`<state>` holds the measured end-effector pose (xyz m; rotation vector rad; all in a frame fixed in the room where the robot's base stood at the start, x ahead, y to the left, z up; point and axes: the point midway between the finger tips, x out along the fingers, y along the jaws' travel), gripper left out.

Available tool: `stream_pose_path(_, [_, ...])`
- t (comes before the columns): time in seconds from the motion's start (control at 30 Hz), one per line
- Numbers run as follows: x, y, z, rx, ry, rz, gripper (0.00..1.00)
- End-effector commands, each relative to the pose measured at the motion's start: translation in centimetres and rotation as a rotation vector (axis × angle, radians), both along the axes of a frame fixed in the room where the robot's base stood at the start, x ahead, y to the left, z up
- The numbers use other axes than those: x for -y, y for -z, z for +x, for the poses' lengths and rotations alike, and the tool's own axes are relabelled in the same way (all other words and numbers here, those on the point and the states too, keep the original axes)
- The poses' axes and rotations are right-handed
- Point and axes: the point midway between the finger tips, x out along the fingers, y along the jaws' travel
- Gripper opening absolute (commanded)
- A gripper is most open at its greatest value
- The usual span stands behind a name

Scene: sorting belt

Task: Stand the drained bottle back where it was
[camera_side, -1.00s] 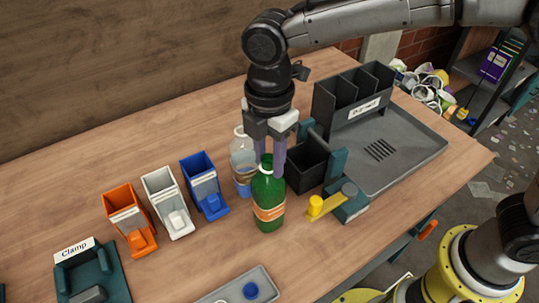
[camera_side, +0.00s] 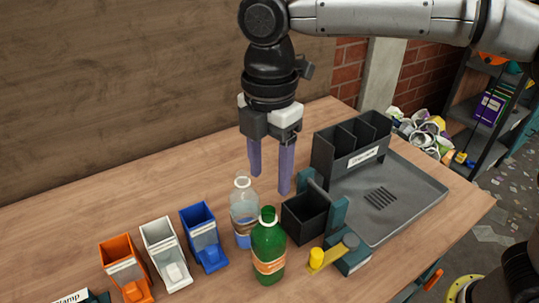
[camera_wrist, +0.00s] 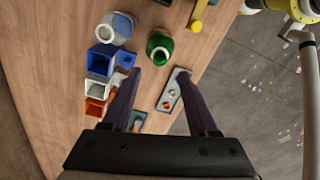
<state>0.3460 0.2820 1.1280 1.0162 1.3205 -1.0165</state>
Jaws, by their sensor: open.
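A green bottle (camera_side: 268,250) with an orange label stands upright on the table. Its open mouth shows in the wrist view (camera_wrist: 159,50). A clear bottle (camera_side: 243,212) with blue near its base stands upright just behind and left of it, also in the wrist view (camera_wrist: 114,30). I cannot tell which bottle is the drained one. My gripper (camera_side: 269,181) points down with its two purple fingers apart and nothing between them. It is above the bottles and clear of both. In the wrist view the open fingers (camera_wrist: 158,74) frame the table below the green bottle.
Blue (camera_side: 204,238), white (camera_side: 165,255) and orange (camera_side: 125,270) bins stand to the left. A black box in a teal holder (camera_side: 304,218) with a yellow-knobbed lever (camera_side: 317,258) is close on the right. A grey tray (camera_side: 415,190) with dark compartments lies beyond it.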

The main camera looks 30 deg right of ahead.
Motion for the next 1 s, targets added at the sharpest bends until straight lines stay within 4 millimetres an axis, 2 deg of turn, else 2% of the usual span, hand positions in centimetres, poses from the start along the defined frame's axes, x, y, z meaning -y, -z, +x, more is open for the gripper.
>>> stream_pose_path(0.1, [-0.1,-1.6,0.1,0.002,0.000,0.001,0.60])
stream_pose_path(0.2, [0.0,-2.3,0.0,0.000,0.000,0.000,0.60])
stream_pose_path(0.57, [0.5,-2.8,0.0,0.003,0.018,0.003,0.60])
stream_pose_path(0.67, [2.6,-3.6,-0.2,0.024,0.109,0.020,0.60])
stream_pose_path(0.73, [5.2,-4.3,-0.6,0.048,0.224,0.041,0.60])
stream_pose_path(0.87, [11.3,-5.1,-2.4,0.107,0.517,0.098,0.60])
stream_pose_path(1.0, [17.4,-4.8,-5.7,0.171,0.847,0.169,0.60])
